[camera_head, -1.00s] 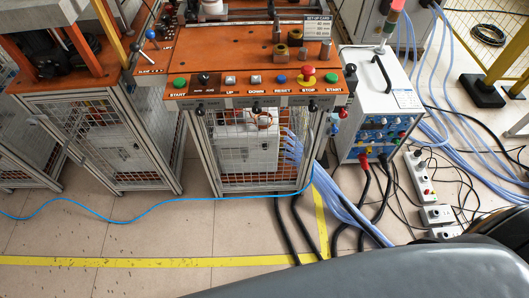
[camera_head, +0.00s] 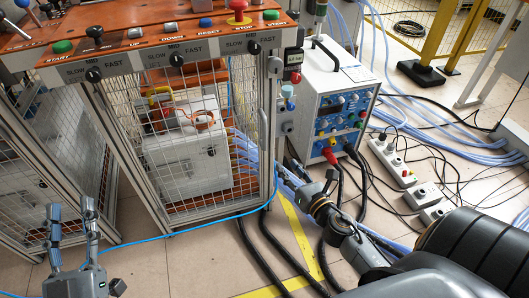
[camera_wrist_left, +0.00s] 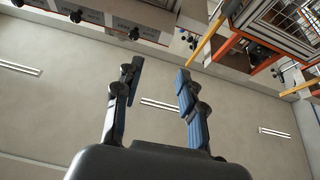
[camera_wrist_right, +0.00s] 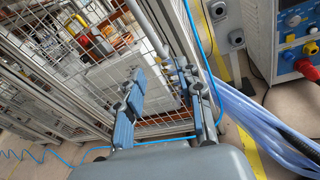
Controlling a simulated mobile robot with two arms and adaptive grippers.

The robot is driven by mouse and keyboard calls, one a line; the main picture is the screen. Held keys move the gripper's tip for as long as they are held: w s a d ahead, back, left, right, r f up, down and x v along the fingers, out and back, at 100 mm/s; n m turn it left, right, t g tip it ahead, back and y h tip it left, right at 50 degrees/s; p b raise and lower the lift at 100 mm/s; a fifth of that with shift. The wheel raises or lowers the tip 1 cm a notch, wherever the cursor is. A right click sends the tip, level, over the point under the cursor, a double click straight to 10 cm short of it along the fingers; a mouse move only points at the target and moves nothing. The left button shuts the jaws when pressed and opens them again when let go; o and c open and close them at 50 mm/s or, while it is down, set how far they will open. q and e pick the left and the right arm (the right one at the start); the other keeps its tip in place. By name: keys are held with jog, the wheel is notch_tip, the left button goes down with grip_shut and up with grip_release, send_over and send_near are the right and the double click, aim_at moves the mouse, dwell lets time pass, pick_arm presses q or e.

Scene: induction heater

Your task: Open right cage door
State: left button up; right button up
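The right cage door (camera_head: 190,206) is a wire-mesh panel in a grey metal frame under the orange control bench; it looks closed. It also shows in the right wrist view (camera_wrist_right: 60,45). My right gripper (camera_head: 309,178) is in front of and to the right of the door's right post. In the right wrist view (camera_wrist_right: 158,72) its fingers are apart, with the mesh and post behind them; I cannot tell whether they touch anything. My left gripper (camera_head: 70,212) is open and empty at the lower left, fingers up. It also shows open in the left wrist view (camera_wrist_left: 158,70).
A white power unit (camera_head: 325,95) with cables stands right of the cage. Dark hoses (camera_head: 262,250) and blue-white cables run over the floor beside my right gripper. A power strip (camera_head: 390,160) lies further right. A neighbouring mesh cage (camera_head: 55,150) stands left. A white box is inside the cage.

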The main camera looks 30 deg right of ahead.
notch_tip(320, 180, up, 2)
jog(key=n+t, duration=0.1)
jog(key=n, duration=0.2)
send_near(266, 135)
jog(key=w, duration=0.4)
jog(key=shift+y, duration=0.3)
jog(key=w, duration=0.6)
jog(key=shift+w+d, duration=0.1)
jog(key=shift+d, duration=0.2)
pick_arm(q)
jog(key=shift+t, duration=0.6)
jog(key=r, duration=0.1)
jog(key=s+r, duration=0.2)
jog(key=shift+s+a+r, duration=0.15)
jog(key=shift+a+r, duration=0.05)
jog(key=shift+a, duration=0.1)
pick_arm(e)
jog(key=shift+w, duration=0.3)
jog(key=shift+c, duration=0.4)
grip_shut()
